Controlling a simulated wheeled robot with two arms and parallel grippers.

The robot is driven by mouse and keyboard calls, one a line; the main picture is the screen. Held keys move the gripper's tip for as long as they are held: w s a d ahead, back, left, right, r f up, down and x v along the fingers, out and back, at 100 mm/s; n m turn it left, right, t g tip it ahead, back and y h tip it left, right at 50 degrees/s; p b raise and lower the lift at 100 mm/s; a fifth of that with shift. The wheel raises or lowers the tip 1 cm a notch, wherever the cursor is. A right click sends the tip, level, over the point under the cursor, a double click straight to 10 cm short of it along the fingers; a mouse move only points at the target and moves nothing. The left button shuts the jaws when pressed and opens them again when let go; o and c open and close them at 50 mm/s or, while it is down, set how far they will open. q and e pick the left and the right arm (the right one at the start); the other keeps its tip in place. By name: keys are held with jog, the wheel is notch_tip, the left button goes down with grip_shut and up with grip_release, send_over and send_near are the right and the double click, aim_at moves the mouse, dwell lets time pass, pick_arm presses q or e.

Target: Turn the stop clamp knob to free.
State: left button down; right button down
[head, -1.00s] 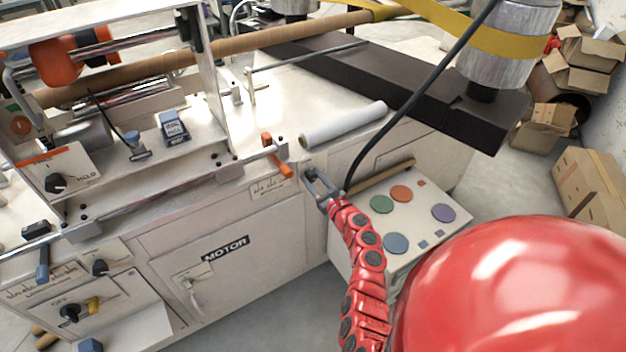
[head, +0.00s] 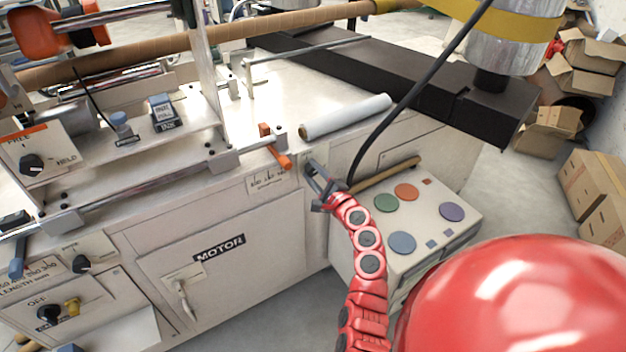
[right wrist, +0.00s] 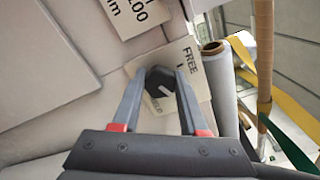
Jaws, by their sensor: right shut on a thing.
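The stop clamp knob (right wrist: 160,82) is black with a white pointer mark and sits on a pale plate (right wrist: 190,62) that reads FREE. In the right wrist view it is between the fingertips of my right gripper (right wrist: 158,92), which is shut on it. In the head view my right gripper (head: 317,176) is at the front face of the white machine, right of an orange lever (head: 275,146). The knob itself is hidden there by the gripper. My left gripper is not in view.
Another black knob (head: 32,165) marked FREE and HELD is at the far left. A white roll (head: 346,117) lies on the machine top. A black cable (head: 420,85) hangs just right of my gripper. A box with coloured discs (head: 405,243) stands below.

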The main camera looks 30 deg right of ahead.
jog(key=n+b, duration=0.8)
jog(key=n, duration=0.1)
jog(key=shift+f+b, duration=0.4)
jog(key=shift+n+b, duration=1.05)
jog(key=shift+n, duration=0.15)
jog(key=shift+r+n+b, duration=0.2)
jog(key=shift+n+b, duration=0.5)
jog(key=shift+n, duration=0.2)
jog(key=shift+c, duration=2.2)
grip_release()
